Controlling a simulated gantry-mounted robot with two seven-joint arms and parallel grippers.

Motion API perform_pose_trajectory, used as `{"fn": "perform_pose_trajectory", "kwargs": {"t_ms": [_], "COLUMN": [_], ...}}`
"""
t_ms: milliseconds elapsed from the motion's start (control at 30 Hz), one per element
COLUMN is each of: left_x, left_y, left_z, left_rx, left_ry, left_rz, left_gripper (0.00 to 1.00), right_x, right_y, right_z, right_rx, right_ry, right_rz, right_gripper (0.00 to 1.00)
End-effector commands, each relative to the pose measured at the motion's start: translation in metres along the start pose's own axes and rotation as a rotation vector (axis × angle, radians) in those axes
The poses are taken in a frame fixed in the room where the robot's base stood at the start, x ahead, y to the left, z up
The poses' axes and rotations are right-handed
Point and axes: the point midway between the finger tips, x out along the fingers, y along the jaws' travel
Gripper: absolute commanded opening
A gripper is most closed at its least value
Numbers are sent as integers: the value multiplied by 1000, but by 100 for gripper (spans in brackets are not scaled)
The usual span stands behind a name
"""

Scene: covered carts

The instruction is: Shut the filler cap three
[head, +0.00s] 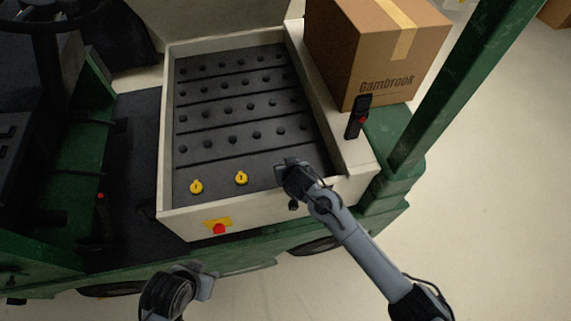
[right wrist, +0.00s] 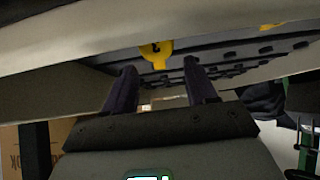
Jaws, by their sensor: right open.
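In the head view, two yellow filler caps stand on the dark battery top near the front wall of the open tray: a left cap (head: 196,187) and a middle cap (head: 241,178). My right gripper (head: 286,172) is over the tray's front right corner and hides what is under it. In the right wrist view, a marked yellow cap (right wrist: 155,51) shows just beyond and between the open fingers (right wrist: 161,64), apparently apart from them. I cannot read its mark surely. Another yellow cap is partly cut off at top right (right wrist: 268,27). My left gripper (head: 203,286) is low, outside the tray.
The tray's pale walls (head: 165,140) surround the battery top with rows of dark knobs. A cardboard box (head: 378,55) and a black handset (head: 358,118) stand on the right ledge. A red button (head: 219,229) is on the front wall.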

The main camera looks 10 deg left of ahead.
Motion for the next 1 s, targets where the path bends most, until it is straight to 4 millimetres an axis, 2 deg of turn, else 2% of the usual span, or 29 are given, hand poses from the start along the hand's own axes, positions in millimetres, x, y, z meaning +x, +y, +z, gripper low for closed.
{"fn": "perform_pose_trajectory", "kwargs": {"t_ms": [100,300,700,1000], "left_x": [4,7,7,7], "left_y": [0,2,3,2], "left_z": [1,2,1,2], "left_rx": [-1,-6,-12,-7], "left_ry": [0,1,2,1], "left_rz": [1,4,10,5], "left_gripper": [36,36,36,36], "right_x": [15,29,32,32], "right_y": [0,-1,0,0], "right_z": [0,0,0,0], "right_rx": [0,0,1,0], "right_ry": [0,1,1,1], "right_rz": [0,-1,0,0], "right_gripper": [56,56,56,10]}}
